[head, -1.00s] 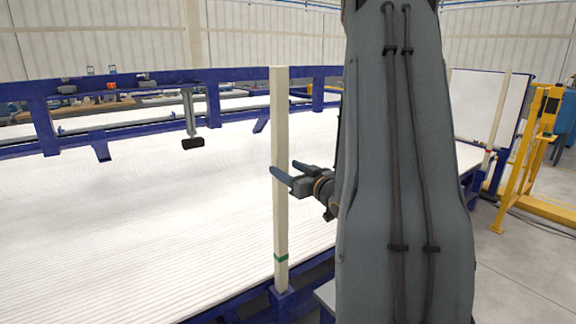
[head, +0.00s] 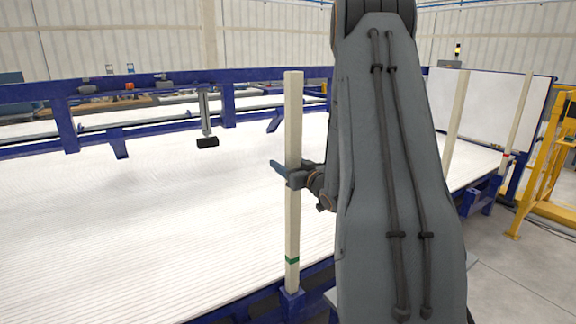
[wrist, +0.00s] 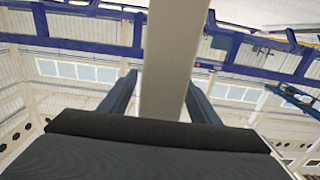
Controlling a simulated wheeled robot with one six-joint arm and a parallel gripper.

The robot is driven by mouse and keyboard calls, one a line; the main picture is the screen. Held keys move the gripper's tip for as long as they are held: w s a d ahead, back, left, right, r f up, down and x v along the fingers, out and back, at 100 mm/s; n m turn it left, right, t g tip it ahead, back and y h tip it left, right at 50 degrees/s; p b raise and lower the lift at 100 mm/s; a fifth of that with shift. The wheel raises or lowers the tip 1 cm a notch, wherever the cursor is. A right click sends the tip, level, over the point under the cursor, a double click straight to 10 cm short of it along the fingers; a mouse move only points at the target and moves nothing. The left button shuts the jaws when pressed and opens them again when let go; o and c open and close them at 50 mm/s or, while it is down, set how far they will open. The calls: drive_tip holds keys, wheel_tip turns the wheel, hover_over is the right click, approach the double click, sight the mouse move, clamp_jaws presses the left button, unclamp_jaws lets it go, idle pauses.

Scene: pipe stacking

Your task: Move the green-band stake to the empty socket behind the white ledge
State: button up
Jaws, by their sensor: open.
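The green-band stake (head: 293,215) is a tall pale post standing upright in a blue socket (head: 291,303) at the near edge of the white ledge (head: 130,225). Its green band is low, just above the socket. My gripper (head: 283,174) is at the stake, a little above its mid-height, partly hidden behind it. In the wrist view the stake (wrist: 172,60) stands between the two open fingers (wrist: 158,100), with a gap visible on each side. The empty socket behind the ledge cannot be made out.
A blue frame (head: 60,105) runs along the ledge's far side, with a black-ended hanging post (head: 207,142). Another pale stake (head: 457,115) and a red-band stake (head: 518,125) stand at right, near a white panel (head: 480,100) and yellow frame (head: 553,165). Grey floor is clear at lower right.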

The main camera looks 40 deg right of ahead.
sight(287, 99)
drive_tip(key=shift+c, duration=0.4)
clamp_jaws()
drive_tip(key=shift+r, duration=0.15)
drive_tip(key=shift+r+p, duration=2.8)
drive_tip(key=shift+r, duration=1.8)
drive_tip(key=shift+r+p, duration=3.75)
drive_tip(key=shift+r, duration=2.05)
